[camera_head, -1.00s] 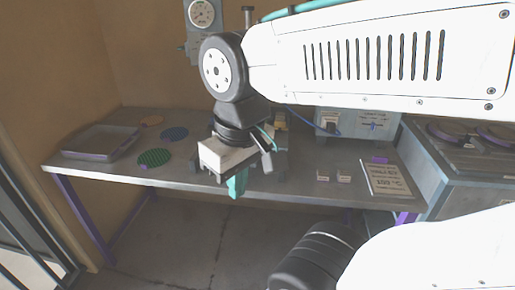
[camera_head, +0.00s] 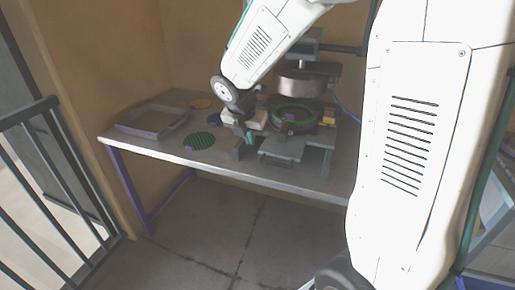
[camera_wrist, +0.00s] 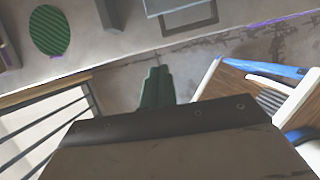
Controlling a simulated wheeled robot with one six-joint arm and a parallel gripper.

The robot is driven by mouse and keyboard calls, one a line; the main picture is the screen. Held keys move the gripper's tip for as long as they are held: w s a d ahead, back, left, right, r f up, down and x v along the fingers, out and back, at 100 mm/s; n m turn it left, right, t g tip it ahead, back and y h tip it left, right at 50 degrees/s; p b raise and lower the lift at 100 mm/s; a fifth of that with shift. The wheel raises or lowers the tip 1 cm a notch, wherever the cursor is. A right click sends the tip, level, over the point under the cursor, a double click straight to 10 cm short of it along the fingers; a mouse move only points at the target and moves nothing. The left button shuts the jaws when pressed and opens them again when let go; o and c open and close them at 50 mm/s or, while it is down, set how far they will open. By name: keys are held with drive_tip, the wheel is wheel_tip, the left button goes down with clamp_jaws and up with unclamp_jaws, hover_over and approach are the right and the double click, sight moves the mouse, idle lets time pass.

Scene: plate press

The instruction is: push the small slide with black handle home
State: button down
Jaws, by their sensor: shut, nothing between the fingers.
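The press (camera_head: 296,112) stands on the bench with a round green-rimmed part under its grey head. A flat grey slide plate (camera_head: 283,148) juts from its front toward the bench edge. I cannot make out a black handle for certain. My gripper (camera_head: 249,138) is left of the slide plate, partly blurred into the press's left side. In the wrist view its green fingers (camera_wrist: 156,86) are together and empty, apart from the plate.
A grey tray (camera_head: 152,121) lies at the bench's left end. A green ribbed disc (camera_head: 199,141) lies nearby, with blue and orange discs behind. A dark railing (camera_head: 55,165) stands left. The floor before the bench (camera_head: 215,225) is clear.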

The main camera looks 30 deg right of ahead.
drive_tip(key=w+d+f, duration=0.5)
drive_tip(key=d+f, duration=0.1)
drive_tip(key=f, duration=0.3)
drive_tip(key=shift+f, duration=0.3)
drive_tip(key=shift+w, duration=0.1)
